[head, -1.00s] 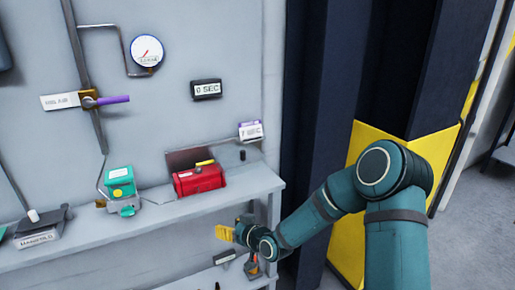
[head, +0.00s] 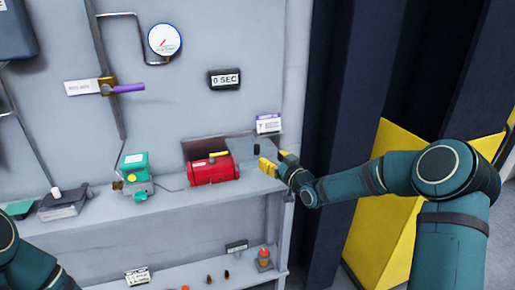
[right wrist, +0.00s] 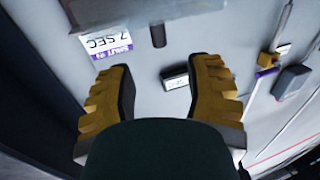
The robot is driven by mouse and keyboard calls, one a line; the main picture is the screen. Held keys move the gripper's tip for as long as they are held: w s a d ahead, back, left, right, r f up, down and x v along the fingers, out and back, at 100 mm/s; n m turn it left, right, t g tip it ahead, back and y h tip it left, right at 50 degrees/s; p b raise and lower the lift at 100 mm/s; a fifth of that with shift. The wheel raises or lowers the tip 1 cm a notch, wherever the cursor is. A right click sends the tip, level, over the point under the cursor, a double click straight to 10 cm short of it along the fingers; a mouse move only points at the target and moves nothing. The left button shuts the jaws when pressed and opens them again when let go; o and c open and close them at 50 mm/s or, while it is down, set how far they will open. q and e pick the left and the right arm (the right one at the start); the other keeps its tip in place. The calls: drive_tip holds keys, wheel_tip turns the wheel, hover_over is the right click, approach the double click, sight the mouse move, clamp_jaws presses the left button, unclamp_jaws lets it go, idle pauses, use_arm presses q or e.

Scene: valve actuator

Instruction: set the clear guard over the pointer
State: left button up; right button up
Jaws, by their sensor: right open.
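The red actuator (head: 212,172) sits on the upper shelf in the head view. A yellow pointer (head: 219,154) shows on its top. To its right stands a short dark knob (head: 257,150) in front of a pale grey patch. This may be the clear guard, but its outline cannot be made out. The knob also shows near the top of the right wrist view (right wrist: 158,36). My right gripper (head: 278,162) is open and empty at the shelf's right end, just right of the knob. Its yellow fingers (right wrist: 160,95) are wide apart in the wrist view. My left gripper is out of view.
A green and grey device (head: 135,174) stands left of the actuator on the upper shelf (head: 170,207). A SEC tag (head: 268,123) is above the knob, and a timer display (head: 224,80) is on the wall. The lower shelf holds small parts and an orange-topped item (head: 264,258).

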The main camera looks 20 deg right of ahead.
sight(257, 145)
drive_tip(key=x, duration=0.9)
drive_tip(key=shift+w, duration=0.2)
clamp_jaws()
